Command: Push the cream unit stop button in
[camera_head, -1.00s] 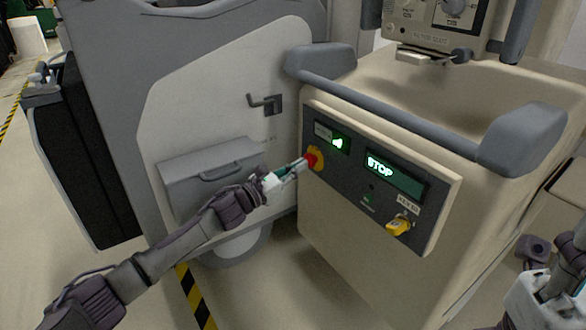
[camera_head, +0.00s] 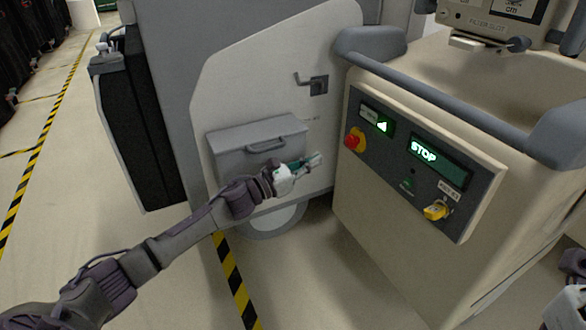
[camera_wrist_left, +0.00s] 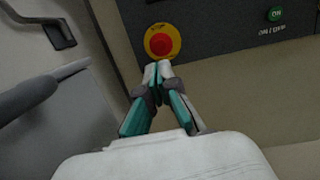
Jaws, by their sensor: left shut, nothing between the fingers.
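The cream unit (camera_head: 420,262) stands at the right in the head view, with a dark control panel (camera_head: 400,185) on its front. The red stop button (camera_head: 351,141) on its yellow base is at the panel's left end. It also shows in the left wrist view (camera_wrist_left: 161,43), just beyond the fingertips. The panel display (camera_head: 437,158) reads STOP in green. My left gripper (camera_head: 316,159) is shut and empty, a short way left of the button, apart from it in the head view. My right gripper (camera_head: 566,305) is partly in view at the lower right edge; its fingers cannot be made out.
A yellow key-like knob (camera_head: 437,210) sits at the panel's lower right. A grey handle bar (camera_head: 450,105) runs above the panel. A grey unit with a white panel (camera_head: 250,90) and a drawer-like box (camera_head: 262,146) stands behind my left arm.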

